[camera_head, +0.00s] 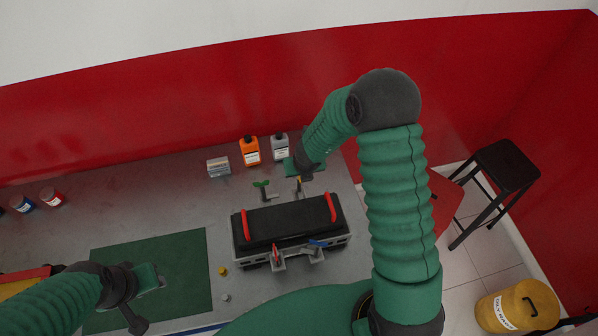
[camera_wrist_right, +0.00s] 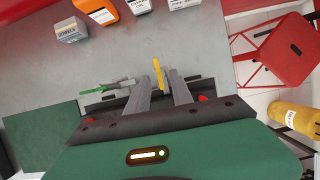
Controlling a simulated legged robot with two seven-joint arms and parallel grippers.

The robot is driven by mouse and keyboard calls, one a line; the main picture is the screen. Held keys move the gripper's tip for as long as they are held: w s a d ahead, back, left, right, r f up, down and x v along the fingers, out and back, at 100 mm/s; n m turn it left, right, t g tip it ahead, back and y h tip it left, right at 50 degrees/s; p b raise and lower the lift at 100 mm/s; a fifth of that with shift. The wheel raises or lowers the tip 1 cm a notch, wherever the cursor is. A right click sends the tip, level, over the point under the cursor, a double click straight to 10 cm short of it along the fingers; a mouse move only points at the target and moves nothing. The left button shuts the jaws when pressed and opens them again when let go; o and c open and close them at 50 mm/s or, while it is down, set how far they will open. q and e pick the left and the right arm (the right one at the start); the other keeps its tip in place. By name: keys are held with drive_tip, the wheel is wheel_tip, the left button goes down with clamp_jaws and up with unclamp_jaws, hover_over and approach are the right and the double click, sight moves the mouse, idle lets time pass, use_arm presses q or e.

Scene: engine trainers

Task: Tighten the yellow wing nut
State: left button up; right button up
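The yellow wing nut (camera_head: 299,187) stands behind the black block with red straps (camera_head: 290,222) in the head view, partly hidden by my right gripper (camera_head: 304,176). In the right wrist view the yellow wing nut (camera_wrist_right: 158,75) is upright, by the tips of my right gripper (camera_wrist_right: 164,76). Its two grey fingers are apart, with a gap between them; the nut appears near the left fingertip, and I cannot tell whether it touches. My left gripper (camera_head: 150,280) is over the green mat at lower left, its fingers too unclear to read.
A green wing nut (camera_head: 262,185) stands left of the yellow one. An orange bottle (camera_head: 250,151), a grey bottle (camera_head: 280,147) and a small box (camera_head: 218,167) stand behind. Red (camera_head: 277,254) and blue (camera_head: 317,243) parts sit at the block's front. The green mat (camera_head: 190,255) looks mostly clear.

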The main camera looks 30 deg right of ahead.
drive_tip(key=p+v, duration=0.5)
drive_tip(key=v, duration=0.9)
drive_tip(key=shift+a, duration=0.4)
drive_tip(key=shift+d, duration=0.2)
